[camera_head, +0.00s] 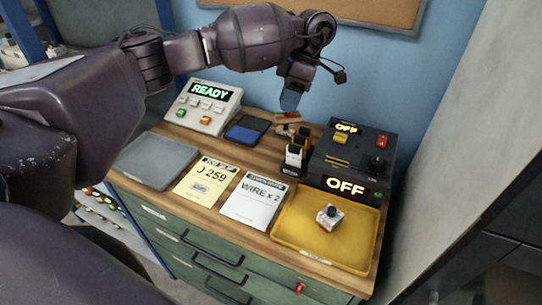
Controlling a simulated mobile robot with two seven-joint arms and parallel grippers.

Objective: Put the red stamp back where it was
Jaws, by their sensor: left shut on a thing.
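My left gripper (291,100) hangs over the back of the wooden bench, pointing down, right of the blue ink pad (247,130). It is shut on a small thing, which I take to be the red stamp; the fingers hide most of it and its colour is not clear. Just below is a small brown wooden piece (285,130), perhaps a stamp stand. I cannot tell whether the held thing touches it. My right gripper is out of view.
A black box (345,165) with OFF displays stands right, beside black holders (295,158). A yellow tray (290,237) holds a small jar (329,217). A READY console (205,110), grey tray (157,160), job slip (205,181) and WIRE x 2 card (253,200) lie left.

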